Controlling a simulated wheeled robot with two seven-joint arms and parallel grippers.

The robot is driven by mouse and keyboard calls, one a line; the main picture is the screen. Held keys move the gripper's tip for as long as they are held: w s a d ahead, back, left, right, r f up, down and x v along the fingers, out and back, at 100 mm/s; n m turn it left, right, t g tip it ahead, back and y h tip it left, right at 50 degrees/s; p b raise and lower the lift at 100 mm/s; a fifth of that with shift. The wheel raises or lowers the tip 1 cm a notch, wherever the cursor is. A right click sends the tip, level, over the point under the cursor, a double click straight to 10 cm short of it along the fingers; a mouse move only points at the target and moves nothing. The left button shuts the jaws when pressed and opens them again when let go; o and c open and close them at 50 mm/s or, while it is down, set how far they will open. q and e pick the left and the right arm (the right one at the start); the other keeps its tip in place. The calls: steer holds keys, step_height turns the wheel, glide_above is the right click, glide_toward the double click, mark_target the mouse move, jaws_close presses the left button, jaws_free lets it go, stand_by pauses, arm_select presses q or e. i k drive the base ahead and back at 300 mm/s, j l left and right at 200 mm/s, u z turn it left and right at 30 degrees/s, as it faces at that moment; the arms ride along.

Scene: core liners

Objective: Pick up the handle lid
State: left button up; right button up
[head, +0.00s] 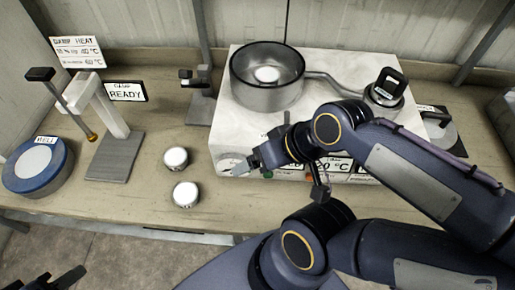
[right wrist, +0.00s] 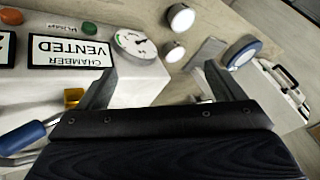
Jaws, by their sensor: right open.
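A round steel piece with an upright black handle and a pale tag, which looks like the handle lid (head: 384,97), stands at the right end of the white bench unit in the head view. My right gripper (head: 247,163) is over the front left edge of that unit, well left of the lid. In the right wrist view its two fingers (right wrist: 157,88) are wide apart with nothing between them. My left gripper (head: 60,279) shows only as dark finger tips at the bottom left corner, apart and empty, far from the lid.
A steel pot (head: 267,95) with a pipe sits on the white unit (head: 315,65). Two white-topped cylinders (head: 186,194) stand on the bench. A blue round container (head: 37,190) and a grey stand (head: 114,158) are at left. A gauge (right wrist: 135,43) shows in the right wrist view.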

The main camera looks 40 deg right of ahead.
mark_target(442, 131)
steer(key=z, duration=2.75)
steer(key=i+l+u, duration=0.1)
steer(key=u, duration=0.8)
steer(key=l+u, duration=0.9)
steer(key=l, duration=0.2)
steer(key=k+l, duration=0.1)
steer(key=l, duration=0.45)
steer(key=k+l+u, duration=0.1)
steer(key=l, duration=0.45)
